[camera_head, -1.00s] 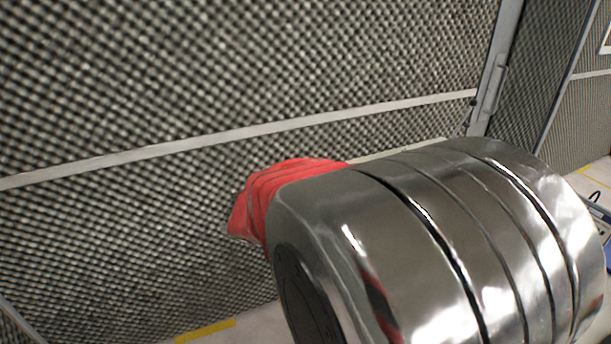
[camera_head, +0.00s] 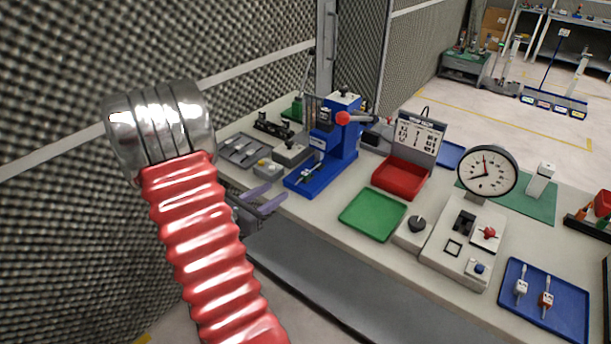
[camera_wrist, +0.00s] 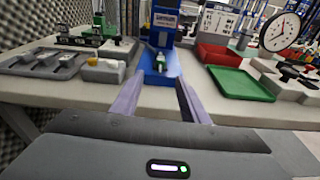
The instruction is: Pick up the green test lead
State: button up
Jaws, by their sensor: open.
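I cannot make out a green test lead for certain. In the wrist view a small white and green piece (camera_wrist: 160,62) sits on the blue bench press (camera_wrist: 165,25), between and beyond my fingers. In the head view the blue press (camera_head: 338,135) stands at the middle of the bench. My gripper (camera_head: 272,199) is at the bench's near edge, left of the press, open and empty. Its two lilac fingers also show spread apart in the wrist view (camera_wrist: 160,84). In the head view, a blue tray (camera_head: 515,325) at the right holds two small plug-like pieces, one whitish and one red.
The bench (camera_head: 320,225) carries a grey tray (camera_head: 238,150), a green tray (camera_head: 373,216), a red bin (camera_head: 402,178) and a round dial (camera_head: 487,173). A foam wall (camera_head: 60,100) rises close on the left. Open floor (camera_head: 530,110) lies beyond the bench.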

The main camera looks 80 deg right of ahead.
jog(key=shift+d+f, duration=0.25)
send_near(305, 173)
jog(key=shift+f+x, duration=0.15)
jog(key=shift+x, duration=0.75)
jog(key=shift+f+x, duration=0.15)
jog(key=shift+x, duration=0.75)
jog(key=shift+w+d, duration=0.1)
jog(key=shift+d, duration=0.05)
jog(key=shift+r+x, duration=0.15)
jog(key=shift+x, duration=1.1)
jog(key=shift+r+x, duration=0.15)
jog(key=shift+x, duration=1.1)
jog(key=shift+c, duration=0.2)
grip_shut()
